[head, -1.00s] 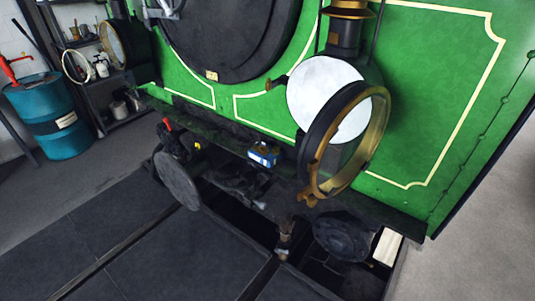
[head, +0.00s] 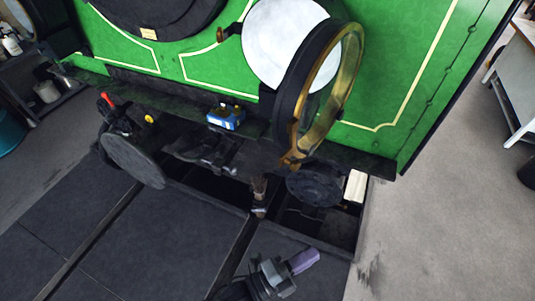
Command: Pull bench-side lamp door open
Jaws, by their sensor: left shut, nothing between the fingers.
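The lamp on the right of the green tram front has a white round face (head: 285,45). Its round glazed door, with a brass rim (head: 345,75) and a dark outer ring, stands swung out from that face, edge partly toward me. A brass catch (head: 291,160) sits at the bottom of the door rim. My left gripper (head: 308,259) is at the bottom of the head view, below and in front of the lamp. It is shut and empty, with a purple part at its tip, and is apart from the door. My right gripper is not in view.
A dark ledge with a blue box (head: 226,118) runs below the lamp. A white-topped bench (head: 522,60) stands at the far right. The grey floor (head: 430,210) on the right is clear.

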